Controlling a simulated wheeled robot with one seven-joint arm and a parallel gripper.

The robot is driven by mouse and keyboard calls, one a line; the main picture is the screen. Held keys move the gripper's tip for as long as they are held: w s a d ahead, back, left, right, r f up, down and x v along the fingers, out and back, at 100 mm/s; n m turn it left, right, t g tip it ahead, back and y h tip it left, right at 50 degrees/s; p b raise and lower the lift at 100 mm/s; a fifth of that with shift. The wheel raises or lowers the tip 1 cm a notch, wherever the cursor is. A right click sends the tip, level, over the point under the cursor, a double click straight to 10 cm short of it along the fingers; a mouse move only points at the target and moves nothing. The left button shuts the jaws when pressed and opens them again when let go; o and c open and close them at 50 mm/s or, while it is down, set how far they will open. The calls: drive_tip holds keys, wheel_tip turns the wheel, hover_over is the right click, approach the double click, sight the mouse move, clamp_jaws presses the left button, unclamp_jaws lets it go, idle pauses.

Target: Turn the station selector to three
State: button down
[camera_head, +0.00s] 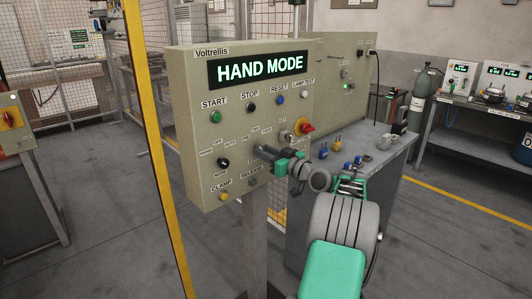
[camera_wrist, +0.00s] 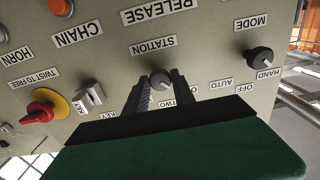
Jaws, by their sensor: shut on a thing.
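The station selector (camera_wrist: 160,78) is a small round dark knob on the beige control panel (camera_head: 200,130). In the wrist view the panel lettering is upside down; the STATION label is beside the knob and a TWO label shows partly behind a finger. My gripper (camera_wrist: 160,84) has one black finger on each side of the knob and is shut on it. In the head view my gripper (camera_head: 262,150) reaches the panel from the right and hides the selector. Which position the knob points to cannot be told; other position labels are covered.
The mode selector (camera_wrist: 260,58) is to one side of the station knob. The key switch (camera_wrist: 88,97) and red emergency stop (camera_wrist: 40,112) are on the other. The display (camera_head: 259,68) reads HAND MODE. A grey bench (camera_head: 385,165) with padlocks stands right.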

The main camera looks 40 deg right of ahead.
drive_tip(key=m+p, duration=0.5)
drive_tip(key=m, duration=0.8)
drive_tip(key=shift+r, duration=0.2)
drive_tip(key=shift+f+m+p, duration=0.1)
drive_tip(key=shift+m+p, duration=1.5)
drive_tip(key=shift+m, duration=0.7)
drive_tip(key=c, duration=1.1)
unclamp_jaws()
drive_tip(key=shift+o, duration=0.2)
